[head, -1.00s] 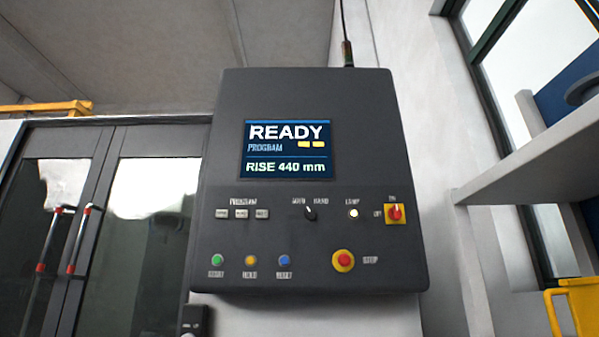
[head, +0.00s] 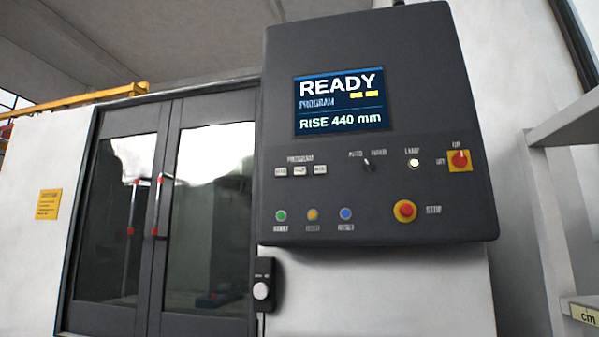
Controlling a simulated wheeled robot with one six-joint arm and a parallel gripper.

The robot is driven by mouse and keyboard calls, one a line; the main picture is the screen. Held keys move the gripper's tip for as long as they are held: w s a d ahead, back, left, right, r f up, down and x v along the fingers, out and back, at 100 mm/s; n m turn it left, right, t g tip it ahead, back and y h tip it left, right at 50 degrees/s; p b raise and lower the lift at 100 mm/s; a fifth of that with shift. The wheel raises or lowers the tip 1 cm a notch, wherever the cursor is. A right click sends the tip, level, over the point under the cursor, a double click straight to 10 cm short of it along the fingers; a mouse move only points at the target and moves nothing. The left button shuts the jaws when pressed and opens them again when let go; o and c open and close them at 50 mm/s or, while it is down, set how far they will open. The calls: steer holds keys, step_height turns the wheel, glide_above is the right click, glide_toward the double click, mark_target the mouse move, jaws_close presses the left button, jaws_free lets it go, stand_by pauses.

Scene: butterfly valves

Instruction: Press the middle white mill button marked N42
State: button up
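The dark control panel (head: 440,110) hangs on the white wall, right of centre. Under the label PROGRAM, a row of three small white buttons sits at its left side. The middle white button (head: 300,170) lies between the left white button (head: 281,171) and the right white button (head: 320,169). Their markings are too small to read surely. The screen (head: 340,102) reads READY, PROGRAM and RISE 440 mm. My gripper is not in view.
Below the white buttons are green (head: 281,215), yellow (head: 313,214) and blue (head: 345,213) buttons and a red stop button (head: 404,210). A small dark box (head: 263,283) hangs below the panel. Glass double doors (head: 160,210) stand left; a grey shelf (head: 570,118) juts out at right.

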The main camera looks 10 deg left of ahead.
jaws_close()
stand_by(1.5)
